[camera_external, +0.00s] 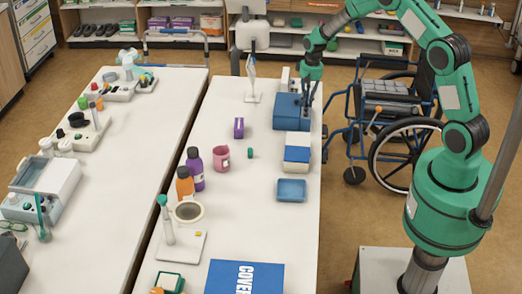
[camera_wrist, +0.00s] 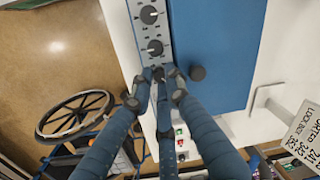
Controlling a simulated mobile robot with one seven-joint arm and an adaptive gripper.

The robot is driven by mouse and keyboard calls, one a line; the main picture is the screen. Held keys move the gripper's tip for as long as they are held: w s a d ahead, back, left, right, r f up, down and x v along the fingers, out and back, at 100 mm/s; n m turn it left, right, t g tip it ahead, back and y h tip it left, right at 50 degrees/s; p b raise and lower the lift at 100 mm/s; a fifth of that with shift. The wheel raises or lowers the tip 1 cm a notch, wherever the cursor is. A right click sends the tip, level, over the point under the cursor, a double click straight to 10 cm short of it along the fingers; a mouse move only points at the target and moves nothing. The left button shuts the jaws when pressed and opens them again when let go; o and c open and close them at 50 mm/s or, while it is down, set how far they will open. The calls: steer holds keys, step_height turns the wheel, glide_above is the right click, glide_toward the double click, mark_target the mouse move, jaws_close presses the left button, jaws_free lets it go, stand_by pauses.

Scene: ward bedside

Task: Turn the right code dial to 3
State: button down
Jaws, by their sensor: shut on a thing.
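A blue box (camera_external: 288,112) stands at the far right of the table; its blue face (camera_wrist: 212,45) fills the upper middle of the wrist view. A grey strip along its edge carries a row of black dials with pale pointers. Two of them, an upper dial (camera_wrist: 149,14) and a middle dial (camera_wrist: 154,47), are uncovered. My gripper (camera_external: 311,98) reaches down at the box's right side. In the wrist view its fingers (camera_wrist: 158,88) are shut around the lowest dial (camera_wrist: 159,73), which they mostly hide. That dial's pointer and setting cannot be read.
A dark round knob (camera_wrist: 197,73) sticks out of the box near my fingers. A printed card (camera_wrist: 305,128) stands close by. A white-and-blue box (camera_external: 297,152) and a blue tray (camera_external: 291,190) are nearer on the table. A wheelchair (camera_external: 395,120) stands beside the table.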

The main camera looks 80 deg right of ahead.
steer(key=c, duration=2)
jaws_free()
steer(key=shift+s+a+f, duration=0.1)
steer(key=shift+n, duration=0.4)
steer(key=n+b, duration=0.1)
steer(key=n, duration=0.2)
steer(key=shift+n+b, duration=0.35)
steer(key=shift+n, duration=0.05)
step_height(320, 180, up, 14)
steer(key=d+p, duration=0.1)
steer(key=p, duration=0.1)
steer(key=shift+w+a+r+n+h+b, duration=0.2)
steer(key=shift+w+a+r+n+b, duration=0.25)
steer(key=shift+a+r+n, duration=2.4)
steer(key=shift+w+a+r+n+h+b, duration=0.4)
steer(key=shift+a+r+n, duration=0.85)
steer(key=shift+a+n, duration=1.85)
steer(key=shift+w+a+r+n+b, duration=0.45)
steer(key=shift+a+r+n, duration=1.55)
steer(key=shift+n, duration=2.05)
